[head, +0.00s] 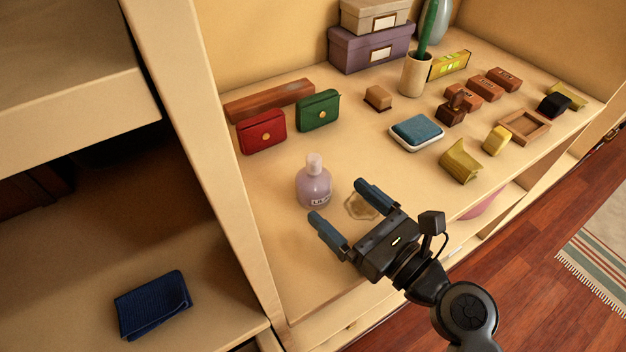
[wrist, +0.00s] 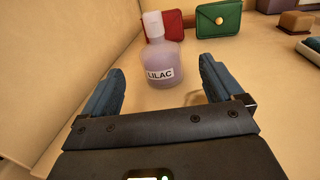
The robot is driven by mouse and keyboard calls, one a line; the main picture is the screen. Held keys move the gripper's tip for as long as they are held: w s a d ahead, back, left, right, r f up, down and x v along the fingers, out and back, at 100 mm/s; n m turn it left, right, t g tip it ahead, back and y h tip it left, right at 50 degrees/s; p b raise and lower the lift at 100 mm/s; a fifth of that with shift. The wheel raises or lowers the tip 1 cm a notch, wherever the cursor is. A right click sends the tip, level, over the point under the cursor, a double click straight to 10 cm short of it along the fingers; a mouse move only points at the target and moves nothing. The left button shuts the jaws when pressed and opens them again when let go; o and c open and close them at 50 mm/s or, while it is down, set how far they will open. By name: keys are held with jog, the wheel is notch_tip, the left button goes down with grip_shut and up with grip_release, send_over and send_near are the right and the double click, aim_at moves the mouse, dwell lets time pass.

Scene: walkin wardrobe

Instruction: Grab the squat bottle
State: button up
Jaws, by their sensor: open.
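The squat bottle (head: 314,186) is pale purple with a whitish cap and a label. It stands upright on the wooden shelf (head: 285,275). In the wrist view the bottle (wrist: 161,62) shows its LILAC label facing me, ahead of and between my two blue fingers. My gripper (head: 343,204) is open and empty, with its fingertips just short of the bottle. In the wrist view my gripper (wrist: 160,80) has its fingers wide apart, one on each side of the bottle's line. I see no contact with it.
Behind the bottle stand a red purse (head: 262,131) and a green purse (head: 318,110). A translucent ring-shaped item (head: 361,206) lies right of the bottle. A blue sponge-like block in a white dish (head: 416,133) sits farther right. A shelf upright (head: 205,150) rises at the left.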

aim_at(326, 189)
jog(key=shift+p+x, duration=0.45)
jog(key=shift+x, duration=3.45)
jog(key=shift+c, duration=0.4)
jog(key=c, duration=1.1)
jog(key=shift+r, duration=0.15)
